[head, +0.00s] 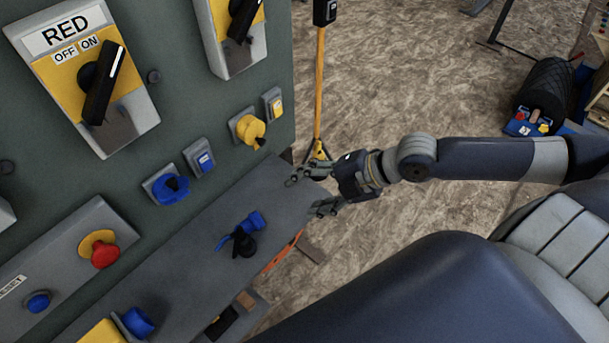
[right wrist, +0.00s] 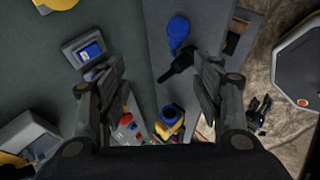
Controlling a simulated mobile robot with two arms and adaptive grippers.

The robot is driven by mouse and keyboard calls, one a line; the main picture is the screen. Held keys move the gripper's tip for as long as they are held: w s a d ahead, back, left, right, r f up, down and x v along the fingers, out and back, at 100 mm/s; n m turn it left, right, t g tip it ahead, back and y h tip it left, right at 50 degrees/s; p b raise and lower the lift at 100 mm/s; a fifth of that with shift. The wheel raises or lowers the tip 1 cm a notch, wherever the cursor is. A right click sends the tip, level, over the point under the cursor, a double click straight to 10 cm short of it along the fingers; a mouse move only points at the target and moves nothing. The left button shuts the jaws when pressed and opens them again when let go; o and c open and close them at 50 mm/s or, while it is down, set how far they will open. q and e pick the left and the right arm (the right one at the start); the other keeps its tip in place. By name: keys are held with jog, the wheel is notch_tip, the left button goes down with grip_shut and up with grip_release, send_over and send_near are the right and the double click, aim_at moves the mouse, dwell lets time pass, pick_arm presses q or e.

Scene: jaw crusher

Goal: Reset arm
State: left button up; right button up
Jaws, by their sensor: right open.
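My right gripper (head: 306,195) is open and empty, its fingers pointing left toward the panel's lower right end. It hovers near the right end of a grey ledge (head: 185,262). In the right wrist view, its two fingers (right wrist: 160,72) stand wide apart with the ledge below and between them. A blue and black handle-like part (head: 241,235) sits on the ledge, left of the gripper and apart from it. It also shows in the right wrist view (right wrist: 179,35), between and beyond the fingertips. My left gripper does not show clearly in either view.
The green panel (head: 180,100) carries a RED OFF/ON switch (head: 100,85), a yellow knob (head: 251,130), a blue knob (head: 171,188) and a red button (head: 104,255). A yellow pole (head: 319,90) stands behind the gripper.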

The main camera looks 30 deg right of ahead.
jog(key=s+a+f+m, duration=0.3)
jog(key=a+f+m, duration=0.1)
jog(key=s+d+f+m+g+h, duration=0.1)
jog(key=s+f+m+h, duration=0.3)
jog(key=m, duration=0.5)
jog(key=s+d+f+m+g+h, duration=0.25)
jog(key=s+m, duration=0.35)
jog(key=m, duration=0.3)
notch_tip(320, 180, down, 28)
jog(key=s, duration=0.3)
jog(key=s+d+f+g+h, duration=0.1)
jog(key=s+d+f+g, duration=0.1)
jog(key=s+f, duration=1.2)
jog(key=shift+s+d+f, duration=0.25)
jog(key=shift+s+d, duration=0.1)
jog(key=shift+s, duration=0.55)
